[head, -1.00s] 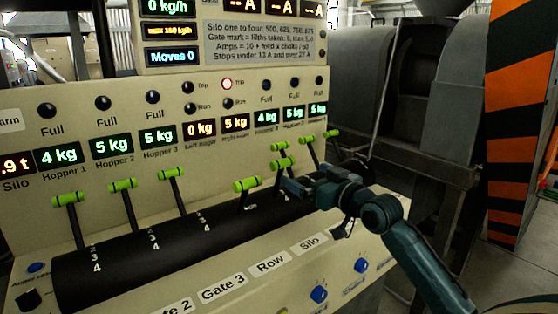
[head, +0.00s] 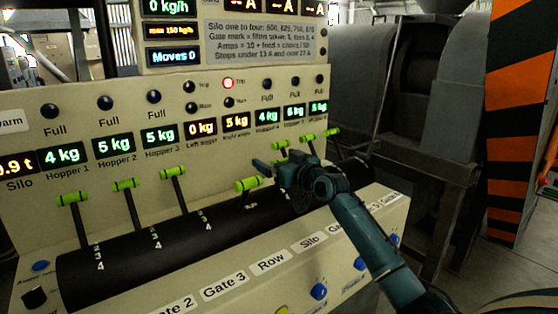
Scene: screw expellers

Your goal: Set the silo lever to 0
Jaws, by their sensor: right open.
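Levers with bright green handles rise from slots in a black drum (head: 130,255) on the beige console. The Silo label (head: 309,241) is on the front ledge. The silo lever seems to be the one behind my right gripper; its handle is hidden now, so its setting cannot be read. The handle left of it (head: 247,184), seemingly the row lever, stands clear. My right gripper (head: 268,168) is open among the middle levers, fingers pointing left. Whether it touches a lever cannot be told. My left gripper is not in view.
Three levers stand at the left, including one handle (head: 173,171); several more handles (head: 308,138) stand just behind and right of my gripper. Blue knobs (head: 319,291) sit on the front ledge. The silo display (head: 18,163) reads 0.9 t. A striped post (head: 515,120) stands right.

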